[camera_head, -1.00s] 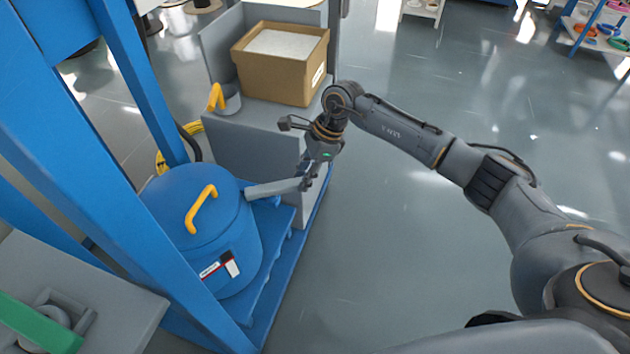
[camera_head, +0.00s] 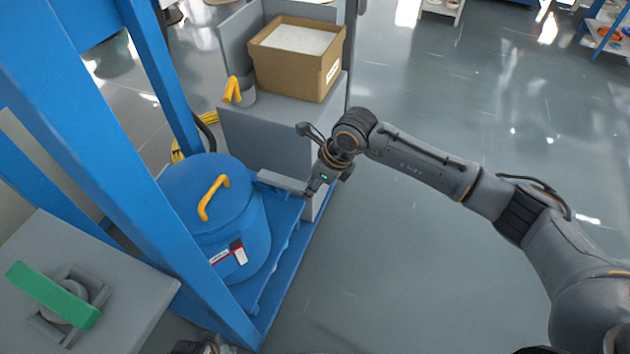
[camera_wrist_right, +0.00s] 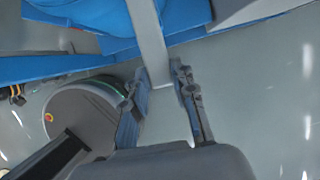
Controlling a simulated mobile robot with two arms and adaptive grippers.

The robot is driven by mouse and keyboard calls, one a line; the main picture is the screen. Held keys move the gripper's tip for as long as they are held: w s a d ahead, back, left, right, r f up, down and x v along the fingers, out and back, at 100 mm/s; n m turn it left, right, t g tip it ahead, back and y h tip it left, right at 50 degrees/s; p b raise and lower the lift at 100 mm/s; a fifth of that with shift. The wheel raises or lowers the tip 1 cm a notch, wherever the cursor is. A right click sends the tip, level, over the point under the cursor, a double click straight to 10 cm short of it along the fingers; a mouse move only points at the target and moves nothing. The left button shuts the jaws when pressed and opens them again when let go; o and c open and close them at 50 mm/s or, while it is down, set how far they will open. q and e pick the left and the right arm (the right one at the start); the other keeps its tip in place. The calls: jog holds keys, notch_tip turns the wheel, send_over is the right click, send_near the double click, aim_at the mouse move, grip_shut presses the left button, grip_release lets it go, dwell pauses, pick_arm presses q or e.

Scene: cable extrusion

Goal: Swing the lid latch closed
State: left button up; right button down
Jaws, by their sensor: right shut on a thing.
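A blue round drum (camera_head: 258,228) with a lid (camera_head: 183,188) and a yellow lid handle (camera_head: 207,208) stands on a blue platform. A flat grey latch bar (camera_head: 280,182) sticks out from the drum's right side, near the lid rim. My right gripper (camera_head: 309,190) is shut on the bar's outer end. In the right wrist view, the bar (camera_wrist_right: 149,38) runs down between the two fingers of the gripper (camera_wrist_right: 161,84). The bar's inner end is hard to make out. A small dark part at the bottom edge may be my left gripper (camera_head: 206,346); its fingers are not clear.
Blue frame posts (camera_head: 150,85) stand left of and in front of the drum. A grey cabinet (camera_head: 265,140) behind it carries a cardboard box (camera_head: 290,78). A grey plate with a green lever (camera_head: 52,295) is at lower left.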

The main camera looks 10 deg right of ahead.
dwell(0.4)
jog(key=c, duration=1.1)
grip_release()
jog(key=v, duration=1.2)
jog(key=shift+s, duration=0.1)
